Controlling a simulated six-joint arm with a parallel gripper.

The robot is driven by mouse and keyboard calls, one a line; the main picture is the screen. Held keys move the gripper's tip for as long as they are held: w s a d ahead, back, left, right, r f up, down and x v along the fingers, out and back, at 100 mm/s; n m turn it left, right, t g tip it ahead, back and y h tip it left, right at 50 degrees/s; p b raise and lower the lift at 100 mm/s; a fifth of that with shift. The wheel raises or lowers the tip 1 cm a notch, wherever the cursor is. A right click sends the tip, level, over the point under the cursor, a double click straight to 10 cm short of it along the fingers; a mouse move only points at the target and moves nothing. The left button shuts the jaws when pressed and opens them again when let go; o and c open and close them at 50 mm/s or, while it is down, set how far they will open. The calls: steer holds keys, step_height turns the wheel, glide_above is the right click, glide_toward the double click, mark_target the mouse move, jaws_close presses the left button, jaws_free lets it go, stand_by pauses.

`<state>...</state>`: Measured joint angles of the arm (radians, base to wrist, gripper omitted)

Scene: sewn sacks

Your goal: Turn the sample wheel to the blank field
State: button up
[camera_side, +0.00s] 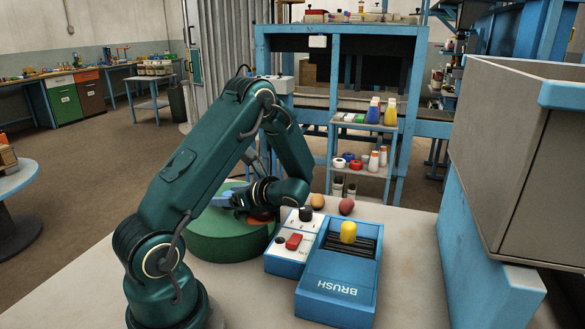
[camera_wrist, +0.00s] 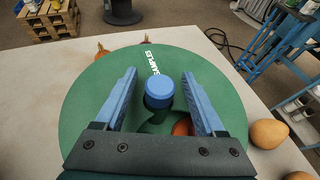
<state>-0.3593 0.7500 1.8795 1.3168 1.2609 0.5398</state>
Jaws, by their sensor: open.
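The sample wheel is a round green drum (camera_side: 225,240) on the table, partly behind my arm in the side view. The wrist view looks down on its green top (camera_wrist: 85,115), which bears the white word SAMPLES. A blue round knob (camera_wrist: 158,90) stands up from the wheel top. My gripper (camera_wrist: 158,74) is open, with one blue finger on each side of the knob and a gap at both sides. An orange-red round patch (camera_wrist: 183,127) shows on the wheel near the right finger, partly hidden. I cannot make out a blank field.
A white-topped control box (camera_side: 293,242) with a black knob and red switch stands right of the wheel. Beside it is a blue BRUSH box (camera_side: 340,285) with a yellow knob. A large grey bin (camera_side: 500,150) stands at right.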

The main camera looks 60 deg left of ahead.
jaws_close()
stand_by(1.3)
